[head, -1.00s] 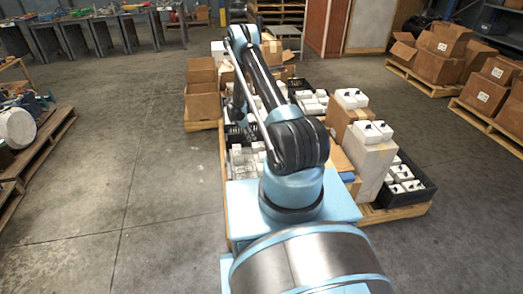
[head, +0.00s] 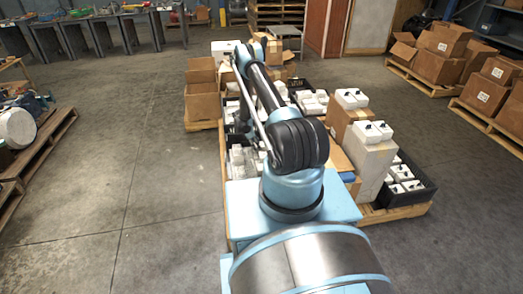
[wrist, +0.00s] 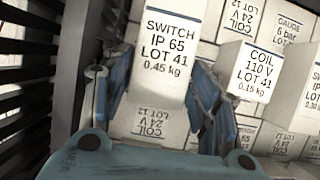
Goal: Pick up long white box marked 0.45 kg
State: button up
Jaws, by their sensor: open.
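The long white box marked SWITCH IP 65 LOT 41 0.45 kg (wrist: 166,48) stands in the upper middle of the wrist view, its printed face toward the camera. My gripper (wrist: 163,95) is open, with one blue finger at the left side of this box and the other at its right. I cannot tell whether either finger touches it. In the head view my arm hides this box, and I cannot make out the gripper there.
A white box marked COIL 110 V (wrist: 258,72) stands close to the right finger. Other white boxes, one marked GAUGE (wrist: 288,27), fill the area behind. A dark slatted crate wall (wrist: 28,95) is at the left. In the head view, open floor (head: 130,150) lies left of the pallet.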

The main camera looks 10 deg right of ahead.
jog(key=c, duration=1.1)
jog(key=shift+r, duration=0.1)
